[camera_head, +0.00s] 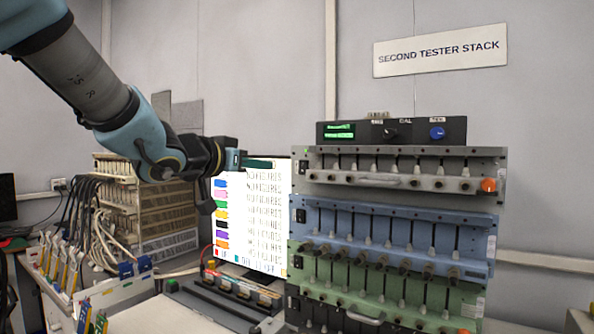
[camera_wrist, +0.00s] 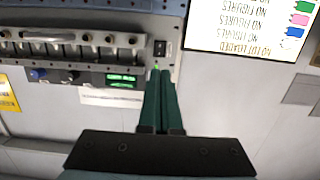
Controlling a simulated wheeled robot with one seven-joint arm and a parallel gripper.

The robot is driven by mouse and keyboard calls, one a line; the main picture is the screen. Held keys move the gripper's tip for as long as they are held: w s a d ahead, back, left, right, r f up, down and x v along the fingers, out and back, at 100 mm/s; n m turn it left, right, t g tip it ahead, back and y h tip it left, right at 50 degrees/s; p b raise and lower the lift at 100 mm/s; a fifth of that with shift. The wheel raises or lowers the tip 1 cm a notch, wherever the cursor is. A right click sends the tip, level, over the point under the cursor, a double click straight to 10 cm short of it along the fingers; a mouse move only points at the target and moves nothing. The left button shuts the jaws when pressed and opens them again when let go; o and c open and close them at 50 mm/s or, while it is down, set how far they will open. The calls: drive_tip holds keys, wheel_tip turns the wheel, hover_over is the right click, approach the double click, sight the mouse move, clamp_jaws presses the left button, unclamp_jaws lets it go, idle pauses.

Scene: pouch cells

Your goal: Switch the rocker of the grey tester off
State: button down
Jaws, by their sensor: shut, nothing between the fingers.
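The grey tester (camera_head: 400,182) is the upper slotted unit of the stack, with an orange knob at its right end. Its small black rocker (camera_head: 304,165) is at the left end of its front. In the wrist view, which is upside down, the rocker (camera_wrist: 160,48) shows on the grey end plate beyond my fingertips. My gripper (camera_head: 272,163) is shut and empty, its dark green fingers pointing right toward that end. In the wrist view the fingertips (camera_wrist: 161,72) sit just below the rocker in the picture; I cannot tell whether they touch the panel. The rocker's position is unclear.
A blue tester (camera_head: 390,232) and a green tester (camera_head: 380,292) are stacked below. A black box (camera_head: 440,133) with a blue knob stands on top. A lit screen (camera_head: 250,215) is close behind my gripper, left of the stack. Cabled racks (camera_head: 150,215) stand farther left.

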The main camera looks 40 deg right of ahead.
sight(301, 171)
drive_tip(key=p+x, duration=0.1)
drive_tip(key=x, duration=1.3)
drive_tip(key=shift+w+a+f+p, duration=0.1)
drive_tip(key=shift+w+p, duration=0.05)
drive_tip(key=shift+p, duration=0.25)
drive_tip(key=shift+f, duration=0.1)
